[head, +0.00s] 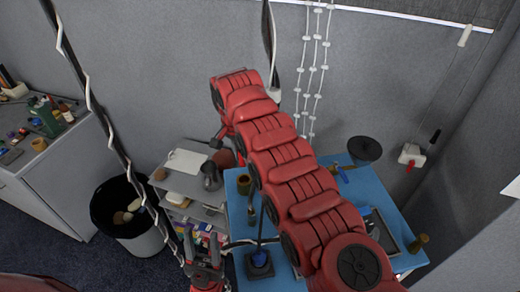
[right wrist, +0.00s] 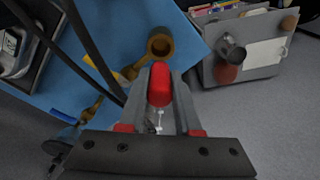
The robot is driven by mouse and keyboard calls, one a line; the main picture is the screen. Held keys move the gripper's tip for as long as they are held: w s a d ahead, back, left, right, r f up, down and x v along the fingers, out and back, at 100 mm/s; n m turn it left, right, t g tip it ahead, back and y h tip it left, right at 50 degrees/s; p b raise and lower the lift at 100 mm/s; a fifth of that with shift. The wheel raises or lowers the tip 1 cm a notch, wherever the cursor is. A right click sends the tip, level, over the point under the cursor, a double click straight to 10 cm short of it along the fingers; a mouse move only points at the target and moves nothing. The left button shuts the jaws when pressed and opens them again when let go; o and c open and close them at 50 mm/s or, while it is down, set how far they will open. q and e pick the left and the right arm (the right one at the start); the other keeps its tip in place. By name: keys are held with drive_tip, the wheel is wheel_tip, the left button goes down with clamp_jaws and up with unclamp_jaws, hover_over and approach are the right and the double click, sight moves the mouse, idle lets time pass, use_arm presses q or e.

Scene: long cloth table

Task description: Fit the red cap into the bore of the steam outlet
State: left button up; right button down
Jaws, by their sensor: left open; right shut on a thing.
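The red cap (right wrist: 160,82) is held upright between the fingertips of my right gripper (right wrist: 160,94) in the right wrist view. In the head view what looks like the same brass fitting (head: 243,184) stands on the blue table's left part. My left gripper (head: 203,246) is open and empty at the table's left side.
The blue table (head: 236,212) holds a black-based tool (head: 259,265), a dark disc (head: 365,149) and a tray (head: 380,232). A grey shelf trolley (head: 175,183) with a metal pot (head: 211,176) stands at its left. A black-lined bin (head: 125,215) is further left.

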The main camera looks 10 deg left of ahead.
sight(242, 166)
drive_tip(key=shift+a, duration=0.1)
drive_tip(key=shift+f+b, duration=0.2)
drive_tip(key=shift+b, duration=0.55)
wheel_tip(242, 166, down, 5)
drive_tip(key=b, duration=0.4)
drive_tip(key=shift+f, duration=0.2)
drive_tip(key=shift+b, duration=0.65)
idle(0.9)
drive_tip(key=shift+f+b, duration=0.75)
drive_tip(key=shift+f, duration=0.15)
drive_tip(key=c, duration=0.5)
unclamp_jaws()
